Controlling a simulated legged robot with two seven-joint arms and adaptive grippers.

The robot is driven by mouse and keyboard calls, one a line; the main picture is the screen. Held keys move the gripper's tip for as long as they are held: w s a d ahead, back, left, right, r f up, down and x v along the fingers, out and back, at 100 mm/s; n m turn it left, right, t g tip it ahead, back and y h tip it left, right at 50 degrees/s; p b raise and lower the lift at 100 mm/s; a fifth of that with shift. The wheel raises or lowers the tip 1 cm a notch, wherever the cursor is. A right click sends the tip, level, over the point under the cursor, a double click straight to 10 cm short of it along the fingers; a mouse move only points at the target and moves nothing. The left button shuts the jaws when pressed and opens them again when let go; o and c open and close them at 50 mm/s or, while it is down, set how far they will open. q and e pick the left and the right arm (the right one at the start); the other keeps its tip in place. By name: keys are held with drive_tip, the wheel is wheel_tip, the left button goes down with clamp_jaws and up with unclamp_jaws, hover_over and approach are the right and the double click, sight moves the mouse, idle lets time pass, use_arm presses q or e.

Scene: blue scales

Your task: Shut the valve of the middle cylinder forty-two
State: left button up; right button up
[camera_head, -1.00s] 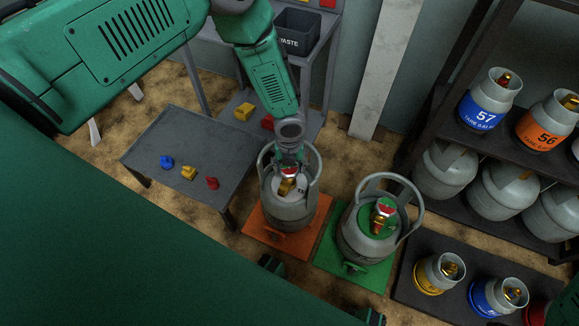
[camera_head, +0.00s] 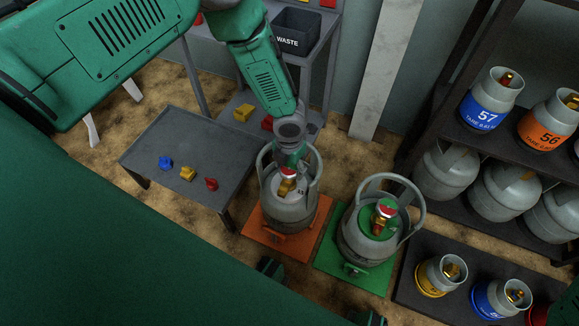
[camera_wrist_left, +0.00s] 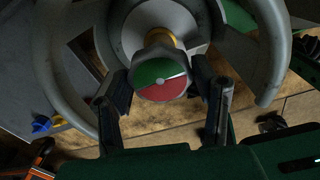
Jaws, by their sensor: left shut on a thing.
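A grey cylinder (camera_head: 290,212) with a round collar stands upright on an orange scale (camera_head: 312,236). Its brass valve has a round knob (camera_head: 288,173), and in the left wrist view the knob (camera_wrist_left: 163,82) shows a green half and a red half. My left gripper (camera_head: 289,164) reaches down inside the collar and is shut on this knob, one finger on each side. A second grey cylinder (camera_head: 366,246) with a green top and a red-and-green knob (camera_head: 385,208) stands on a green scale (camera_head: 345,270) to the right. I cannot read forty-two on either.
A grey table (camera_head: 160,137) at the left holds a blue piece (camera_head: 166,163), a yellow piece (camera_head: 187,174) and a red piece (camera_head: 211,184). A waste bin (camera_head: 296,34) stands behind. A rack with cylinders, including blue 57 (camera_head: 487,100) and orange 56 (camera_head: 541,128), fills the right.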

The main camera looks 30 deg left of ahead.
sight(290, 167)
use_arm(q)
drive_tip(key=shift+w+r, duration=0.1)
drive_tip(key=shift+w, duration=0.2)
drive_tip(key=o, duration=1.2)
drive_tip(key=shift+s, duration=0.1)
wheel_tip(290, 167, up, 12)
drive_tip(key=shift+f, duration=0.1)
drive_tip(key=shift+s, duration=0.1)
